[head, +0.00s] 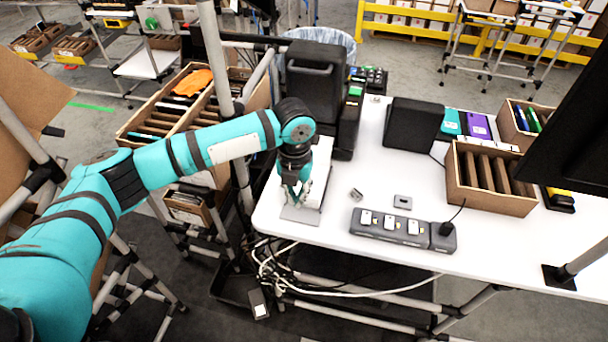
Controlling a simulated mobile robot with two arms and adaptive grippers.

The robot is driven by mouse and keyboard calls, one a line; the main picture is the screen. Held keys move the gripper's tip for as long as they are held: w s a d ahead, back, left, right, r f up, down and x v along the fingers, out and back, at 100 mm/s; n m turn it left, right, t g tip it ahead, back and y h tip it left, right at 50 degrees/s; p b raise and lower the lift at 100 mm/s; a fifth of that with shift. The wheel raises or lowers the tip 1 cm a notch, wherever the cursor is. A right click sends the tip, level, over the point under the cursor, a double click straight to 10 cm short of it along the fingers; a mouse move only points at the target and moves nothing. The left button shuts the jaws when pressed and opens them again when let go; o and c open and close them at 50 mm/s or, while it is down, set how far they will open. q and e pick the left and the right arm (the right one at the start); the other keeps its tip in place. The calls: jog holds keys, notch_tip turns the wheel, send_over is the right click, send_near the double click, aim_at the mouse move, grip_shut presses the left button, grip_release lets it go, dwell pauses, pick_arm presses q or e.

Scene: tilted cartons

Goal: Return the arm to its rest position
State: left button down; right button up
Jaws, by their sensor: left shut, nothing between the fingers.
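My left arm (195,150) comes in from the left and reaches across to the left end of the white table (330,238). My left gripper (297,202) points down over the table's left edge, above a flat grey plate (300,215). The gripper is shut, and I see nothing held in it. Its fingertips are small in the picture, and I cannot tell whether they touch the plate. My right gripper is not in view.
A grey charger block (403,230), a black printer (318,85), a black box (412,124) and a cardboard divider box (487,178) stand on the table. A metal post (213,50) rises close behind the arm.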

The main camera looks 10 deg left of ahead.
pick_arm(q)
jog(key=s+d+f+n+t+h, duration=0.1)
jog(key=s+d+f+n+h, duration=0.15)
jog(key=s+d+n, duration=0.35)
jog(key=s+d+f+n+t+h, duration=0.1)
jog(key=s+d+f+n+h, duration=0.2)
jog(key=s+n, duration=0.6)
jog(key=s+a+f+n+t+y, duration=0.1)
jog(key=s+a+n+y, duration=0.2)
jog(key=s+a+n, duration=0.45)
jog(key=s+a+f+n+t+y, duration=0.15)
jog(key=s+a+n, duration=0.25)
jog(key=a+n, duration=0.65)
notch_tip(320, 180, down, 25)
jog(key=d+n+g+b, duration=0.1)
jog(key=g+b, duration=0.1)
jog(key=s+a+f+g+y, duration=0.1)
jog(key=s+a+f, duration=0.1)
jog(key=s+f, duration=1.6)
jog(key=shift+s+a+f+b, duration=0.15)
jog(key=shift+a+f+b, duration=0.25)
jog(key=shift+f, duration=0.25)
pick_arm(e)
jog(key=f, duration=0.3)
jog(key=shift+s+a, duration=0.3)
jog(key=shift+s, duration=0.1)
